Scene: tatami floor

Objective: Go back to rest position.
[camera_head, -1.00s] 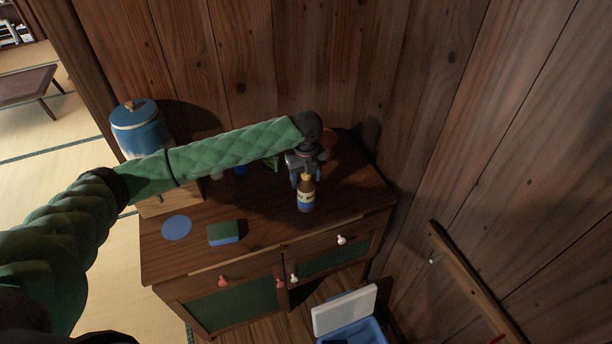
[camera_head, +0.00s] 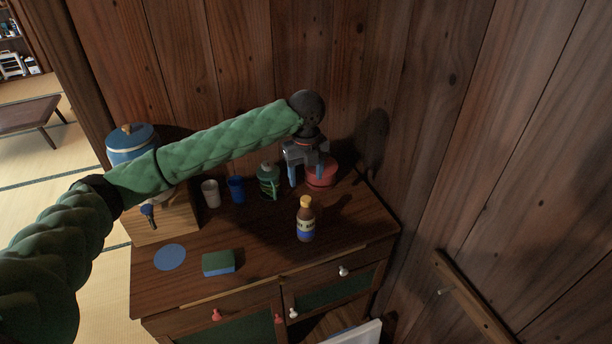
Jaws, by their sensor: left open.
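My left gripper (camera_head: 306,176) is open and empty. It hangs at the end of my green quilted left arm, above the back right of the wooden cabinet top (camera_head: 262,288). Its fingers point down, behind the brown bottle (camera_head: 306,222) and in front of a red round thing (camera_head: 322,172) that they partly cover. The bottle has a yellow cap and a pale and blue label, and stands upright, apart from the fingers. My right gripper does not show.
A green container (camera_head: 268,181), a blue cup (camera_head: 237,190) and a pale cup (camera_head: 211,193) stand along the back. A blue disc (camera_head: 170,257) and a green-and-blue sponge (camera_head: 218,263) lie in front. A blue dispenser (camera_head: 131,141) stands at left. Wooden walls close in behind and right.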

